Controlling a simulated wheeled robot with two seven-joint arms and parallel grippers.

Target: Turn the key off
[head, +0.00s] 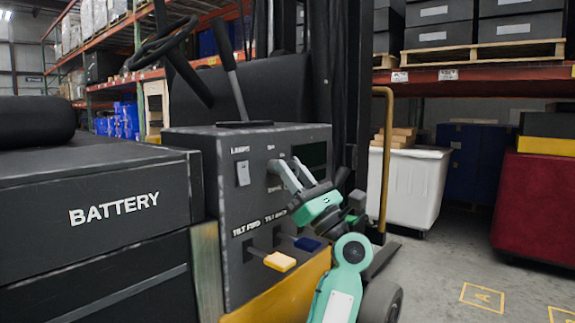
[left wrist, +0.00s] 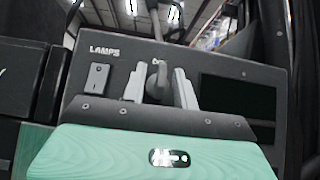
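The control panel (head: 215,215) of a forklift is dark grey and faces me. The key (left wrist: 157,82) is a dark grey piece on the panel, under a small, partly hidden label, and it stands roughly upright in the left wrist view. My left gripper (head: 285,175) is at the panel, with its two pale fingers on either side of the key. The left wrist view shows the fingers (left wrist: 160,88) apart, with a narrow gap beside the key; I see no firm grip on it. In the head view the fingers mostly hide the key. My right gripper is not in view.
A lamps switch (head: 243,173) is left of the key, and a dark screen (head: 310,156) is right of it. A yellow lever (head: 279,261) and a blue lever (head: 307,243) stick out below. A battery box (head: 100,215) stands at the left. Open floor lies at the right.

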